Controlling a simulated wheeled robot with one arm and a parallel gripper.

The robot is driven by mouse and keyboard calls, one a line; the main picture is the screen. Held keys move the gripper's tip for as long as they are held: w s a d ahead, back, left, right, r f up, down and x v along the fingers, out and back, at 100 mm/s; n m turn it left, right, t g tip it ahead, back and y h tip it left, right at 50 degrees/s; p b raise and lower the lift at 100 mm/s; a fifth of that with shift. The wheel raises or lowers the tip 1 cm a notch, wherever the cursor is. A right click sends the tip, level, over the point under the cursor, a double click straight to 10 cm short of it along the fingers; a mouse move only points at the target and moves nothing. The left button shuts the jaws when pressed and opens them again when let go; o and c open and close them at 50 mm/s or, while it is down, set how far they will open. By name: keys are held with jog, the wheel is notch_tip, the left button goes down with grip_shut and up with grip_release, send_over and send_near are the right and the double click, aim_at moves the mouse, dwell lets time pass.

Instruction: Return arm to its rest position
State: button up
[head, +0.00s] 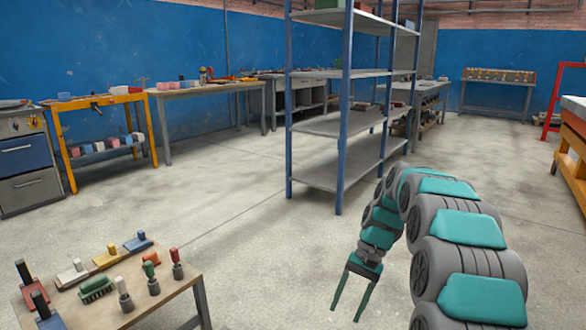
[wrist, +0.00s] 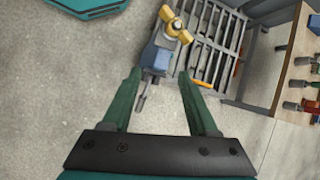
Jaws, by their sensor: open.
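My arm curves down from the right side of the head view, with teal and grey links. My gripper (head: 352,290) hangs over the concrete floor with its green fingers pointing down and apart. Beyond the fingertips a blue and yellow object (wrist: 165,45) shows near a grey slatted rack (wrist: 215,45); I cannot tell what the object is.
A low wooden table (head: 168,279) with several brushes and floats stands at lower left, left of my gripper. A blue-posted metal shelf (head: 340,178) stands ahead. A yellow workbench (head: 60,130) is at far left. An orange-sided bench (head: 572,150) is at right. The central floor is clear.

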jog(key=s+d+r+n+t+h, duration=0.1)
jog(key=s+r+n+h, duration=0.1)
jog(key=s, duration=1.5)
jog(key=s+d+r+n+t+h, duration=0.1)
jog(key=s+n+h, duration=0.1)
jog(key=s, duration=1.6)
jog(key=shift+r, duration=0.4)
jog(key=shift+s, duration=0.1)
